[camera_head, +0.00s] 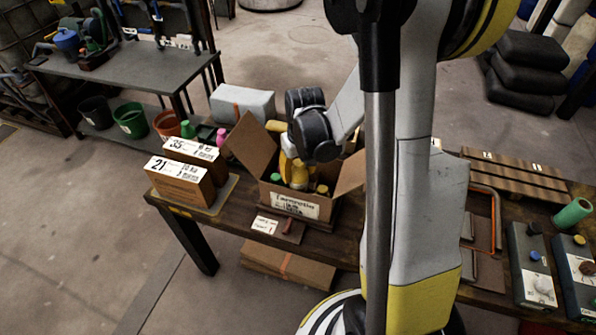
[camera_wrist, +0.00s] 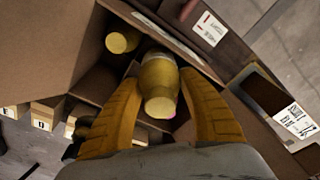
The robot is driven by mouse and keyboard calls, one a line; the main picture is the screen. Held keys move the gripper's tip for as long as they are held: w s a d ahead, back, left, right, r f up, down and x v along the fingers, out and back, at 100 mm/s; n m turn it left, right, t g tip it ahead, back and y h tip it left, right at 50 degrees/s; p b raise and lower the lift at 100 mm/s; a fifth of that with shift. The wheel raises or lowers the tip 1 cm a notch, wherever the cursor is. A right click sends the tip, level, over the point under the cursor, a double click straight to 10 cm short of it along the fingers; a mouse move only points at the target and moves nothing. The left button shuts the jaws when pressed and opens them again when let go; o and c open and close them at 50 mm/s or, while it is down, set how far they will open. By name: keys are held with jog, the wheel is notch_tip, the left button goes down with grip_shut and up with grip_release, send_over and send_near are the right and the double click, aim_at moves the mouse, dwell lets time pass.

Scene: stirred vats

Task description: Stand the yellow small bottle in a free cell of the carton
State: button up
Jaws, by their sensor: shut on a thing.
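The yellow small bottle (camera_wrist: 159,85) is between the two orange-yellow fingers of my gripper (camera_wrist: 160,92) in the wrist view, and the gripper is shut on it. In the head view, my gripper (camera_head: 290,160) points down into the open cardboard carton (camera_head: 272,200), whose flaps stand out. The carton's inner side also shows in the wrist view (camera_wrist: 50,45). A yellow cap (camera_wrist: 122,41) shows in a cell beside the held bottle. The held bottle's far end and the cell under it are hidden, so I cannot tell whether it touches the bottom.
Two labelled boxes (camera_head: 180,183) stand left of the carton, with a grey package (camera_head: 243,104) behind. A small green bottle and a pink one (camera_head: 221,137) stand near the boxes. Control boxes (camera_head: 533,265) are at the right. My arm hides part of the bench.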

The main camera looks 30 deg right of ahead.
jog(key=o, duration=1.4)
jog(key=shift+o, duration=0.2)
notch_tip(320, 180, up, 10)
jog(key=p, duration=0.7)
